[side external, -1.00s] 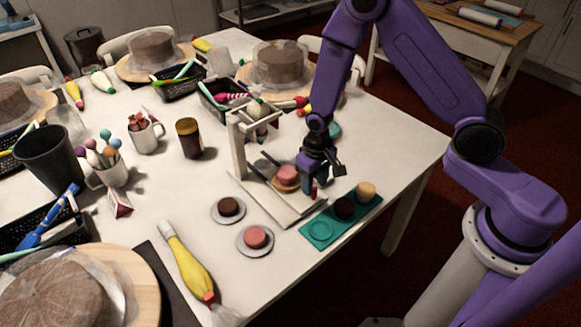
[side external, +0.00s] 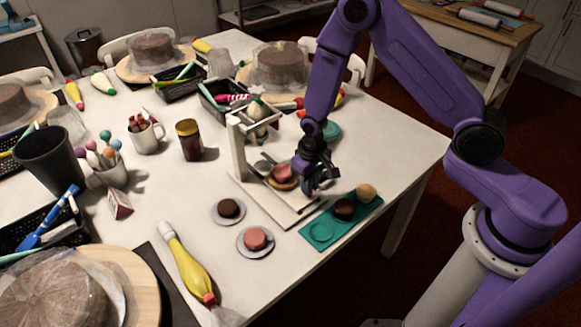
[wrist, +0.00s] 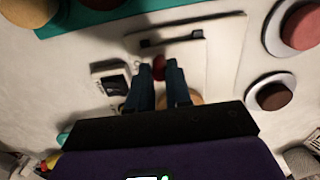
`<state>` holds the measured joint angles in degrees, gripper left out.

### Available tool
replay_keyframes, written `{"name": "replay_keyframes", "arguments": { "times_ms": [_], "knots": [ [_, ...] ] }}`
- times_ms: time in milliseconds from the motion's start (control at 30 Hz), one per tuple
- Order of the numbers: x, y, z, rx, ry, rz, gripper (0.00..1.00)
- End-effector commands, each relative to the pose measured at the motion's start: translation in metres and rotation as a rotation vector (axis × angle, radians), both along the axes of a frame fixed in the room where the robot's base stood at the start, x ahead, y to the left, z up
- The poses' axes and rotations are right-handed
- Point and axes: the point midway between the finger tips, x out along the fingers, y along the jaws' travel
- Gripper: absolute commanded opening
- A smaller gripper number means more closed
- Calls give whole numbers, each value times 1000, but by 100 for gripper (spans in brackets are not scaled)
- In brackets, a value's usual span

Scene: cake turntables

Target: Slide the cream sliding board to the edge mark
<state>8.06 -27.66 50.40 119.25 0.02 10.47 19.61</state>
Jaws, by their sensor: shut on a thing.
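The cream sliding board (side external: 297,204) lies flat in a cream stand with an upright frame (side external: 238,150). A pink cake (side external: 283,172) on a round brown base sits on it, under the frame. My gripper (side external: 319,184) is low at the board's front right end. In the wrist view my gripper (wrist: 159,75) is shut on a small red knob (wrist: 158,66), over the cream board (wrist: 188,62). Thin dark strips (wrist: 148,43) show near the board's end there; I cannot tell whether one is the edge mark. The cake is mostly hidden behind the fingers there.
A teal tray (side external: 320,233) with round cakes lies just right of the stand, near the table edge. Two small plates (side external: 254,242) with cakes stand in front. A yellow piping bag (side external: 190,265) lies front left. Black baskets (side external: 220,98) stand behind.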

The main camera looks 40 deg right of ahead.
Motion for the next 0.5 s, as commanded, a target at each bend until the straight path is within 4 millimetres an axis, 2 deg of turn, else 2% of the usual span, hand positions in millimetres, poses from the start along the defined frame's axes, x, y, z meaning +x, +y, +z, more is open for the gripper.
{"name": "replay_keyframes", "arguments": {
  "times_ms": [500],
  "knots": [
    [29,1,1,2,-6,0,0]
  ]
}}
